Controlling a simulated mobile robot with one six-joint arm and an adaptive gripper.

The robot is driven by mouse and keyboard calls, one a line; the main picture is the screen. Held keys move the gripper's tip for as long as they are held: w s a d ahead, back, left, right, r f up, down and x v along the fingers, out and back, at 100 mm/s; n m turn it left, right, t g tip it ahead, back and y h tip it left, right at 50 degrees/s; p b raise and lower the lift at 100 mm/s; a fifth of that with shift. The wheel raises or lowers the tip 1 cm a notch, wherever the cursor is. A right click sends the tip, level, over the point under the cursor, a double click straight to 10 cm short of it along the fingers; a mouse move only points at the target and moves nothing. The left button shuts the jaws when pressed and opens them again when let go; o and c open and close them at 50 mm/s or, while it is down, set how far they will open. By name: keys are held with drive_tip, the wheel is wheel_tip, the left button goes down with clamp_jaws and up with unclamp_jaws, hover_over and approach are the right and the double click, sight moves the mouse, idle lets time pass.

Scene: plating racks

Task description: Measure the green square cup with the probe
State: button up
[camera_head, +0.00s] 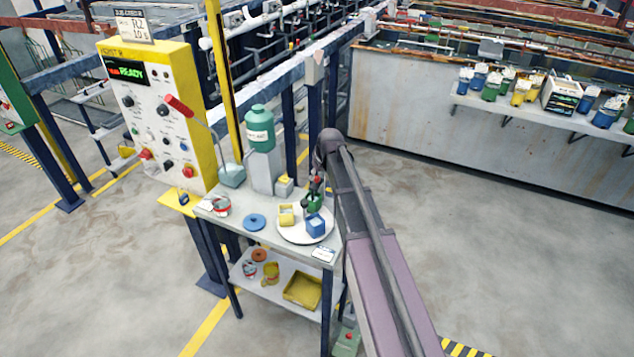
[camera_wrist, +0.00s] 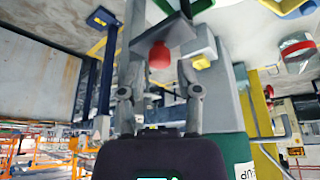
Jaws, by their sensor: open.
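A small green cup (camera_head: 314,203) stands at the back of a round white plate (camera_head: 290,237) on the grey table in the head view, just below my gripper (camera_head: 314,184). Its top is partly covered by my gripper. A yellow square cup (camera_head: 287,215) and a blue square cup (camera_head: 316,225) stand on the same plate. In the wrist view my gripper (camera_wrist: 160,45) is open, and a red rounded knob (camera_wrist: 160,55) shows between its fingers. Whether the fingers touch the knob, and whether it belongs to the probe, I cannot tell.
A green tank (camera_head: 260,130) on a grey pillar stands behind the plate, with a small yellow box (camera_head: 284,187) beside it. A red-banded can (camera_head: 217,205) and blue disc (camera_head: 254,222) lie left. A yellow tray (camera_head: 303,290) is on the lower shelf. A control panel (camera_head: 150,110) stands left.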

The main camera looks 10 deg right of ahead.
drive_tip(key=shift+b+x, duration=0.6)
drive_tip(key=shift+x, duration=0.3)
drive_tip(key=shift+r, duration=0.1)
clamp_jaws()
